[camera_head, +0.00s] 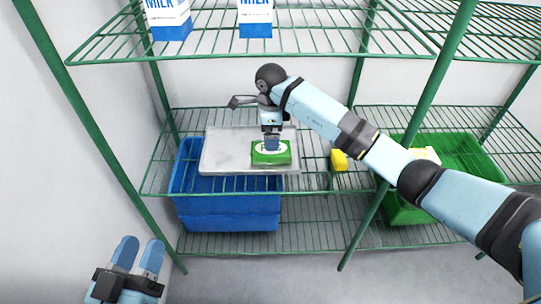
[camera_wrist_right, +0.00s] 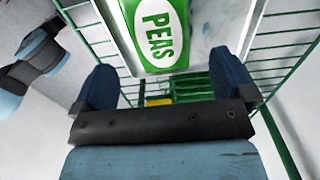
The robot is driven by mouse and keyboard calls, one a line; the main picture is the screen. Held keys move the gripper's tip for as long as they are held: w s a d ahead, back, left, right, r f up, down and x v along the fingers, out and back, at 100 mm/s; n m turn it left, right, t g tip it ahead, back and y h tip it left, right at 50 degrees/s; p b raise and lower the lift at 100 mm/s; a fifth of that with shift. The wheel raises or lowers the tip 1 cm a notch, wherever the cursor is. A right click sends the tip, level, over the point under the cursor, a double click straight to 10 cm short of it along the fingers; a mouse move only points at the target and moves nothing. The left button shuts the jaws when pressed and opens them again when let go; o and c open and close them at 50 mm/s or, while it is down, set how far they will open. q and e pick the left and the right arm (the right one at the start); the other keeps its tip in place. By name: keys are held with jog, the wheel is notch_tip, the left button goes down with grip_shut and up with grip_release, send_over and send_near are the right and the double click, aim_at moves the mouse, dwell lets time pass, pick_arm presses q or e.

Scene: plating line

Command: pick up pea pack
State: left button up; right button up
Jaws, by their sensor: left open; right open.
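The green pea pack (camera_head: 283,157) lies flat on a grey tray (camera_head: 225,152) on the middle wire shelf. My right gripper (camera_head: 272,144) comes down from above over the pack. In the right wrist view, the pack (camera_wrist_right: 158,38) shows its white PEAS label beyond and between the open blue fingers of my right gripper (camera_wrist_right: 167,85). The fingers stand wide apart, and the pack appears not to be gripped. In the head view, the right fingers cover part of the pack. My left gripper (camera_head: 139,250) is open and empty at the lower left, away from the shelves.
A blue crate (camera_head: 230,215) stands below the tray, and a green crate (camera_head: 455,150) is at the right. A yellow item (camera_head: 339,160) is right of the tray. Milk cartons (camera_head: 172,25) stand on the upper shelf. Green shelf posts (camera_head: 100,135) bound the space.

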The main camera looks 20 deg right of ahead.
aim_at(260, 156)
jog(key=shift+f, duration=0.75)
notch_tip(260, 156, down, 2)
jog(key=shift+f+b, duration=0.2)
jog(key=shift+b, duration=0.5)
jog(key=shift+f+b, duration=0.45)
jog(key=shift+f, duration=0.95)
pick_arm(q)
jog(key=shift+d+f+h, duration=0.3)
pick_arm(e)
jog(key=shift+r, duration=0.1)
jog(key=c, duration=1.1)
